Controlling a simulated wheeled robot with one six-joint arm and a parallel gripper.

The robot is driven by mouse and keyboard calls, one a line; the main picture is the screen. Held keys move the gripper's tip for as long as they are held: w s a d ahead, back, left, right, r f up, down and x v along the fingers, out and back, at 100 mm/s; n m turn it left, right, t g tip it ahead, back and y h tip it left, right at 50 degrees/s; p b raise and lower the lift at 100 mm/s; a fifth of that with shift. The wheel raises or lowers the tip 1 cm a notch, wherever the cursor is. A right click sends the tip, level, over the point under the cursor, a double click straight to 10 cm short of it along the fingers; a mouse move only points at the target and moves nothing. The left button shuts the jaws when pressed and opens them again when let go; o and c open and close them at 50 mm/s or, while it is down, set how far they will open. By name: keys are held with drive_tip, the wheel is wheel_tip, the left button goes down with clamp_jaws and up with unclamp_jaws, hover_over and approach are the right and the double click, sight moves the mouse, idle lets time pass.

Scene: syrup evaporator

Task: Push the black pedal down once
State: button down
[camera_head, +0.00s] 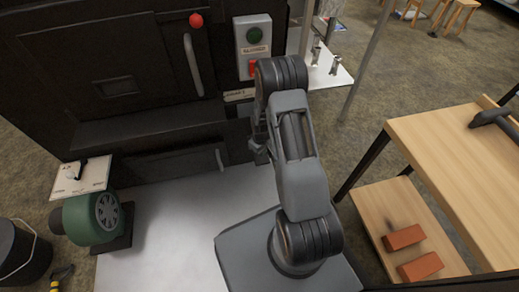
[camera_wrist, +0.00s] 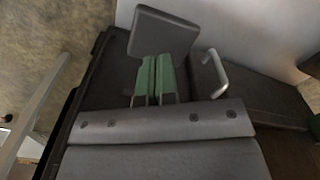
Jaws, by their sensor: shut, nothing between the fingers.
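A dark flat square plate, which looks like the black pedal (camera_wrist: 165,33), shows at the top of the wrist view, low beside the dark cabinet front. In the head view I cannot make it out; my arm covers that area. My gripper (camera_wrist: 155,78) has its two green-faced fingers together with nothing between them. The fingertips overlap the plate's near edge in the wrist view; I cannot tell if they touch it. In the head view my gripper (camera_head: 259,150) is low in front of the cabinet's right end, partly behind my arm.
The black evaporator cabinet (camera_head: 120,60) has a lower door handle (camera_wrist: 218,75) close right of my fingers in the wrist view. A button box (camera_head: 253,45) stands above. A green blower (camera_head: 90,218) is at left. A wooden bench (camera_head: 450,150) with bricks below is at right.

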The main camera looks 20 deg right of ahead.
idle(0.3)
drive_tip(key=shift+w+d+f+b, duration=0.1)
drive_tip(key=shift+w+f+b, duration=0.05)
drive_tip(key=shift+f+b, duration=1.05)
drive_tip(key=shift+w+a+f+b, duration=0.15)
drive_tip(key=shift+f+b, duration=0.65)
drive_tip(key=shift+f, duration=0.75)
drive_tip(key=shift+w+d+f+b, duration=0.15)
drive_tip(key=shift+f+b, duration=0.85)
drive_tip(key=shift+f, duration=0.35)
drive_tip(key=r+p, duration=0.2)
drive_tip(key=s+r+p, duration=0.1)
drive_tip(key=r+p, duration=0.1)
drive_tip(key=r, duration=0.1)
drive_tip(key=r+p, duration=0.2)
drive_tip(key=r, duration=0.1)
drive_tip(key=shift+s+r+p, duration=0.1)
drive_tip(key=shift+s+p, duration=0.05)
drive_tip(key=shift+p, duration=0.2)
